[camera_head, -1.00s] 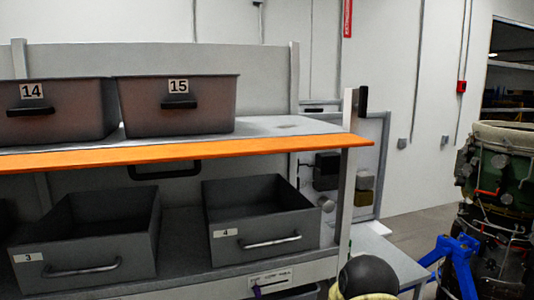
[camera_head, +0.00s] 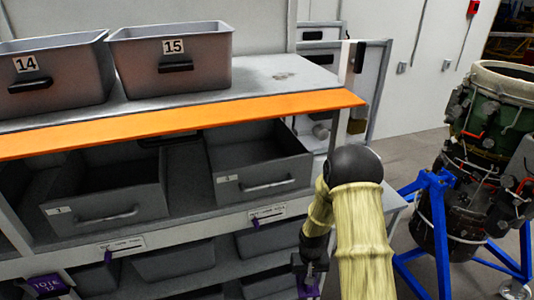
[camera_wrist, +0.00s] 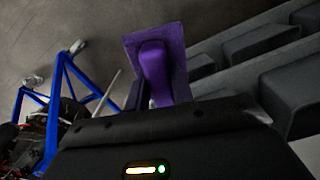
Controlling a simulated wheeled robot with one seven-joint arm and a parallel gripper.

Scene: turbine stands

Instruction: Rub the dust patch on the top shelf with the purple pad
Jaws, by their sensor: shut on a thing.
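The dust patch (camera_head: 286,76) is a faint darker smudge on the grey top shelf (camera_head: 262,90), right of bin 15. My gripper (camera_head: 310,272) is low in the head view, in front of the shelf unit and well below the top shelf. It is shut on the purple pad (camera_head: 309,289), which is partly cut off by the bottom edge there. In the wrist view the pad (camera_wrist: 154,70) shows as a flat purple piece with a raised rounded handle. The pad is apart from the shelf.
Bins 14 (camera_head: 58,75) and 15 (camera_head: 172,60) stand on the top shelf, left of the patch. An orange strip (camera_head: 190,120) edges that shelf. Open drawers 3 (camera_head: 95,198) and 4 (camera_head: 258,165) sit below. A blue turbine stand (camera_head: 436,230) is at the right.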

